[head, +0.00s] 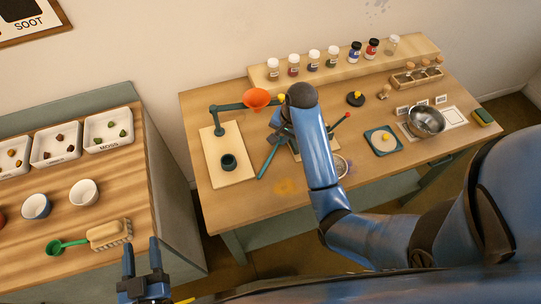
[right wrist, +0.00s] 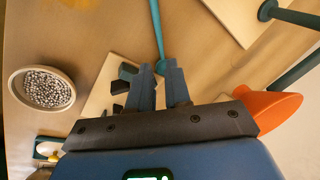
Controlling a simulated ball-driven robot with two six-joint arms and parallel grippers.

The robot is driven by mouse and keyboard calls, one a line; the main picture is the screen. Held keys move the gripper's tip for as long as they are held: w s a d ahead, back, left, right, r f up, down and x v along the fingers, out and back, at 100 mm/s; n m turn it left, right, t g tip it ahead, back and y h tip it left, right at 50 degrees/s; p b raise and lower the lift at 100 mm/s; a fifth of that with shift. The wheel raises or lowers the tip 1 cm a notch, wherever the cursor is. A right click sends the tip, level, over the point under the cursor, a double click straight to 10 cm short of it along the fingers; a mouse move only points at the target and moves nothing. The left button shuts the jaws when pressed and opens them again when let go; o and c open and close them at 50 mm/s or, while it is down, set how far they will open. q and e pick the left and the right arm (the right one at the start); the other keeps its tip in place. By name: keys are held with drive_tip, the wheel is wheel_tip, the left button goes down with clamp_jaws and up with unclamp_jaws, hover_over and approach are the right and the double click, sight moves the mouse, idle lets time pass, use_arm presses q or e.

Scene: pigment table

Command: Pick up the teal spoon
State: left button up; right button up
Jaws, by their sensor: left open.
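The teal spoon (head: 268,162) shows as a slim teal handle on the right-hand table, beside the pale board with the funnel stand. In the right wrist view its handle (right wrist: 157,30) runs down between the fingertips of my right gripper (right wrist: 161,75). Those fingers are close together, with the handle filling the narrow gap, so they look shut on it. In the head view my right arm partly hides this gripper (head: 284,132). The spoon's other end is hidden. My left gripper (head: 141,257) is open and empty by the left table's front edge.
An orange funnel (head: 257,98) on a teal stand is close to my right gripper. A bowl of metal beads (right wrist: 45,88) lies on its other side. A green spoon (head: 66,245) and a brush (head: 108,234) lie on the left table. Jars line the back shelf (head: 350,68).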

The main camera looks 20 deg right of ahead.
drive_tip(key=r, duration=0.1)
hover_over(274, 151)
drive_tip(key=s, duration=0.1)
drive_tip(key=shift+g, duration=0.4)
drive_tip(key=f, duration=0.2)
drive_tip(key=d+f, duration=0.1)
drive_tip(key=f, duration=0.1)
drive_tip(key=shift+s+f+p, duration=0.1)
drive_tip(key=shift+f+p, duration=0.2)
drive_tip(key=shift+w+a+f+p, duration=0.15)
drive_tip(key=shift+f+p, duration=0.05)
drive_tip(key=shift+f, duration=0.65)
drive_tip(key=shift+w+a+f+p, duration=0.15)
drive_tip(key=shift+f+p, duration=0.1)
drive_tip(key=shift+f, duration=0.65)
drive_tip(key=shift+w+a+f+p, duration=0.1)
drive_tip(key=shift+w+f+p, duration=0.1)
drive_tip(key=shift+f, duration=0.65)
clamp_jaws()
